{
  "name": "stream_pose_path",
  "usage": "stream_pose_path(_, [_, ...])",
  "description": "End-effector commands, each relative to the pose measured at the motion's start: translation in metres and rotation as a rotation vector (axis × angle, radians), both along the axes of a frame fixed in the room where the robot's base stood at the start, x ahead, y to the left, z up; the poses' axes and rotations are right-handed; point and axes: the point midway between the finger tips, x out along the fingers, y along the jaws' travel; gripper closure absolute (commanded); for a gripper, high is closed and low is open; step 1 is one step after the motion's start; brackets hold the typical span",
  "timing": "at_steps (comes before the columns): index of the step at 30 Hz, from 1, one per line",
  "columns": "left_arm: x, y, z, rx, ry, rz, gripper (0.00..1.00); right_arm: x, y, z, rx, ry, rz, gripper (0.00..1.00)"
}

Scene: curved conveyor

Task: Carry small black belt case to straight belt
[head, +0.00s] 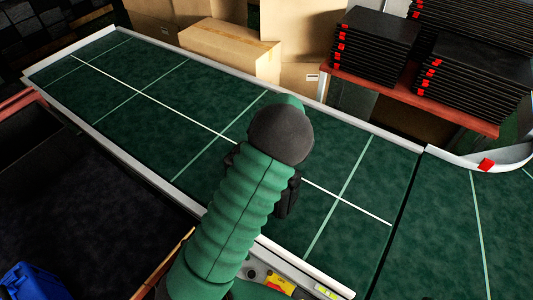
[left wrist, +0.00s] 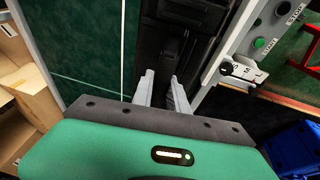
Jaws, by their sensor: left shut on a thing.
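The small black belt case (left wrist: 192,62) lies in front of my left gripper (left wrist: 163,91) in the left wrist view. The two pale fingers are shut on its dark handle. In the head view, dark parts of the case (head: 289,196) show beside my green forearm, which hides most of it and the gripper. The case is over the green straight belt (head: 150,85), near its front rail; I cannot tell whether it touches the belt. My right gripper is not in view.
Cardboard boxes (head: 232,47) stand behind the belt. Stacks of black cases (head: 372,45) rest on a red shelf (head: 420,95) at the back right. A curved belt section (head: 460,220) adjoins on the right. A blue crate (head: 33,283) is at the lower left. The belt's left part is clear.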

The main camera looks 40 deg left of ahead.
Motion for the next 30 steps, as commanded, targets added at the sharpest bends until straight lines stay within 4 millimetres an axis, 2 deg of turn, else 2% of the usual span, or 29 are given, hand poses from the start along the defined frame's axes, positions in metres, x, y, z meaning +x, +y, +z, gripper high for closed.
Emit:
stream_pose_path(9, [-0.001,0.004,-0.037,0.000,-0.003,0.001,1.00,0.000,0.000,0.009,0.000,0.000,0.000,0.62])
stream_pose_path(14, [0.000,0.004,-0.038,0.001,-0.004,0.002,1.00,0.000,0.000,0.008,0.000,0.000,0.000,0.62])
stream_pose_path(15, [-0.001,0.004,-0.040,0.000,0.000,0.002,0.77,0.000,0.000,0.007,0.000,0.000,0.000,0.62])
stream_pose_path(19, [0.000,0.003,-0.040,0.000,0.001,0.001,0.60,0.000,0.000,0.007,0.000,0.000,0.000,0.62])
stream_pose_path(30, [0.000,0.001,-0.034,0.000,-0.002,0.000,0.59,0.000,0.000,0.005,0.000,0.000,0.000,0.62])
